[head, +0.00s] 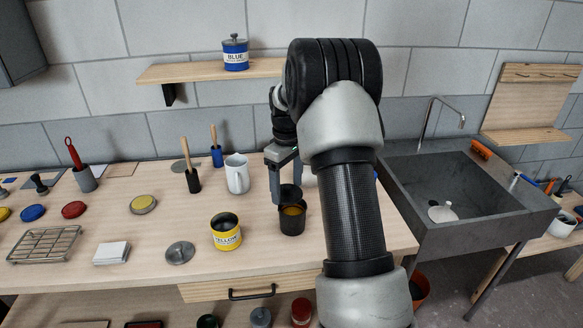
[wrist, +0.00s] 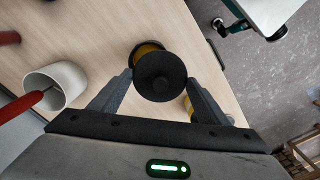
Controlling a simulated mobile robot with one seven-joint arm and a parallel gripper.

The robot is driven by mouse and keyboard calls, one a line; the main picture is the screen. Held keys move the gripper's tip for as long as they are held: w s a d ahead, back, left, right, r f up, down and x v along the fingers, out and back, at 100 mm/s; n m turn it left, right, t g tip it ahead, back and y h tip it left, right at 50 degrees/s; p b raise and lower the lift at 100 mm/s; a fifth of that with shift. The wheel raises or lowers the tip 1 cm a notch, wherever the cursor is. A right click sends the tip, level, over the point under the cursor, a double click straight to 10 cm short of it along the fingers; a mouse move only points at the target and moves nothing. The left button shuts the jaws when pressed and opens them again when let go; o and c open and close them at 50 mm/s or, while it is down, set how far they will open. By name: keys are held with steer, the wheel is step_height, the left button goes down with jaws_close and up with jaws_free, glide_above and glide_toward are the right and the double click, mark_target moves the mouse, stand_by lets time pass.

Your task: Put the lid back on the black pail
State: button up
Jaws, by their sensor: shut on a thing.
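The black pail (head: 291,222) stands open on the wooden bench, with yellow showing inside it. My gripper (head: 287,188) is shut on the black lid (head: 290,193) and holds it just above the pail. The lid looks offset from the pail's mouth in that view. I cannot tell the exact gap between them.
A yellow pail (head: 226,238) stands left of the black pail, with a grey lid (head: 180,254) beside it. A blue pail (head: 235,57) sits on the shelf (head: 205,71). The sink (head: 440,215) is to the right.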

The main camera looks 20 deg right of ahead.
mark_target(293, 189)
steer(key=shift+w+d+r+n, duration=0.2)
steer(key=shift+d+r, duration=0.15)
steer(key=shift+d, duration=0.2)
steer(key=shift+w+d+r+n, duration=0.2)
steer(key=shift+d+r, duration=0.1)
steer(key=shift+d, duration=0.25)
step_height(293, 189, down, 4)
steer(key=b, duration=0.3)
steer(key=shift+f, duration=0.2)
steer(key=shift+f+b, duration=0.5)
steer(key=shift+f, duration=0.5)
steer(key=shift+f, duration=0.15)
stand_by(0.7)
steer(key=o, duration=1.3)
steer(key=shift+o, duration=0.2)
